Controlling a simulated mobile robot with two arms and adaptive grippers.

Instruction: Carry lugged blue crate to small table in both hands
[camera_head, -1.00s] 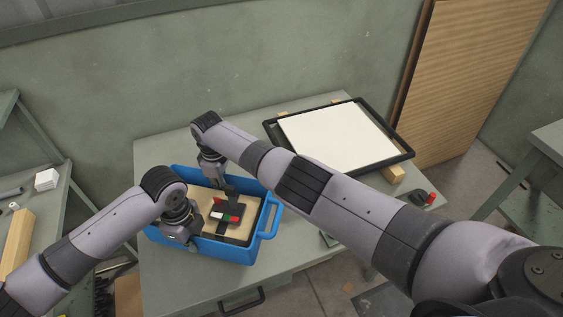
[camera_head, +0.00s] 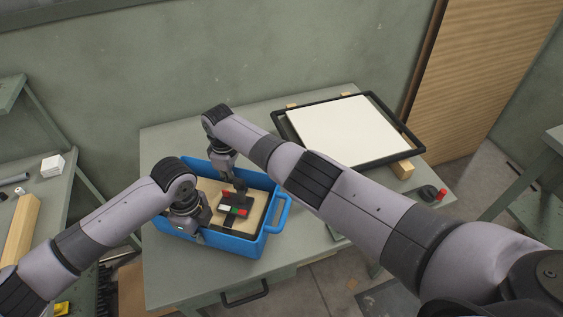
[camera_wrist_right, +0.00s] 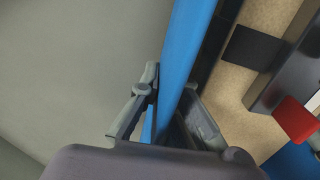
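The blue crate (camera_head: 246,246) stands on a grey-green table, with a blue loop lug (camera_head: 284,213) at its right end. It holds a tan insert and a dark item with red, green and white parts (camera_head: 236,209). My right gripper (camera_head: 238,184) is at the far side of the crate. In the right wrist view its fingers (camera_wrist_right: 169,105) straddle the blue rim (camera_wrist_right: 187,40) and appear closed against both faces. My left gripper (camera_head: 198,232) is at the near left side of the crate; its fingertips are largely hidden, so its grip is unclear.
A black-framed white board (camera_head: 350,132) lies on wooden blocks at the table's (camera_head: 165,285) back right. A dark item with a red knob (camera_head: 440,194) is at the right corner. Other green tables stand at far left (camera_head: 62,190) and far right (camera_head: 552,145). My right arm crosses above the table.

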